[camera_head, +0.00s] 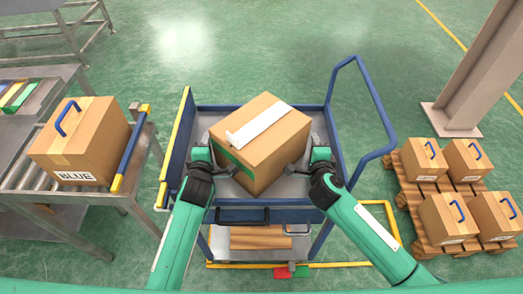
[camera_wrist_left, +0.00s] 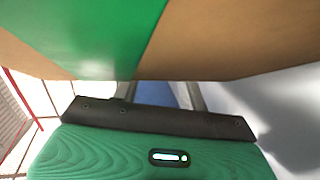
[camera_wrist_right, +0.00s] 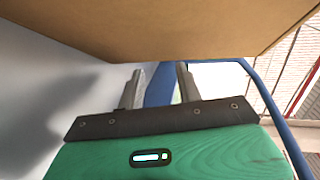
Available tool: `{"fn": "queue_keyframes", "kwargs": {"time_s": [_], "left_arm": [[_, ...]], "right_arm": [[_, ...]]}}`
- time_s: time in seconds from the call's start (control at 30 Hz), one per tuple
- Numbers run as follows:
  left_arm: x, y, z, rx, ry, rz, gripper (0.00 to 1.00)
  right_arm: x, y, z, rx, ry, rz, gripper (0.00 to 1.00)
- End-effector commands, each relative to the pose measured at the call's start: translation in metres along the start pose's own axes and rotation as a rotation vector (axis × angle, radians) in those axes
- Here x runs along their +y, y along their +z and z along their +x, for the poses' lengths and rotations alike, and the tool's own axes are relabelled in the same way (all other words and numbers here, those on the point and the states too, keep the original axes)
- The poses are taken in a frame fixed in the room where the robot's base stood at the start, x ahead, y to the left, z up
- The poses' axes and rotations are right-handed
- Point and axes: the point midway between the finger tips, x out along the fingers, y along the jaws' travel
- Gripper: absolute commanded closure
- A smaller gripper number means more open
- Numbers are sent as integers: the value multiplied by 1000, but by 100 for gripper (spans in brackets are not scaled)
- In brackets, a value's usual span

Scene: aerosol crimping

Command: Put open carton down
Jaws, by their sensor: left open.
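A brown carton (camera_head: 260,139) with a white strip on top and a green band on its side is between my grippers over the blue cart (camera_head: 265,215). It is turned at an angle and looks tilted; whether it rests on the cart's grey deck cannot be told. My left gripper (camera_head: 215,160) is at its left side, open. The green band (camera_wrist_left: 95,35) fills much of the left wrist view. My right gripper (camera_head: 314,158) is at its right side; its fingers look apart in the right wrist view (camera_wrist_right: 158,85), with the carton's brown face (camera_wrist_right: 170,30) just beyond. Fingertip contact is hidden.
A carton marked BLUE (camera_head: 80,140) stands on a roller conveyor (camera_head: 30,180) at left. The cart's blue handle (camera_head: 375,100) rises at right. Several cartons with blue handles sit on a wooden pallet (camera_head: 412,185) at right, near a pillar (camera_head: 470,80). Floor behind the cart is clear.

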Motion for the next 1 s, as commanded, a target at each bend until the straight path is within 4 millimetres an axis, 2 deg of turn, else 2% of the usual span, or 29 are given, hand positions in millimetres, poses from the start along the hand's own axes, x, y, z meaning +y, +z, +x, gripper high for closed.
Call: {"fn": "queue_keyframes", "kwargs": {"time_s": [0.33,0.47,0.8,1.0], "left_arm": [[0,-1,-1,2,-1,2,57],[-1,-2,-12,3,-2,3,57],[-1,-1,-80,0,-1,3,57],[-1,-1,-110,1,-1,4,57]], "right_arm": [[0,-2,1,4,0,-2,56],[0,-2,1,4,0,-2,56],[0,-2,1,5,0,-3,56],[0,-2,1,5,0,-3,56]]}}
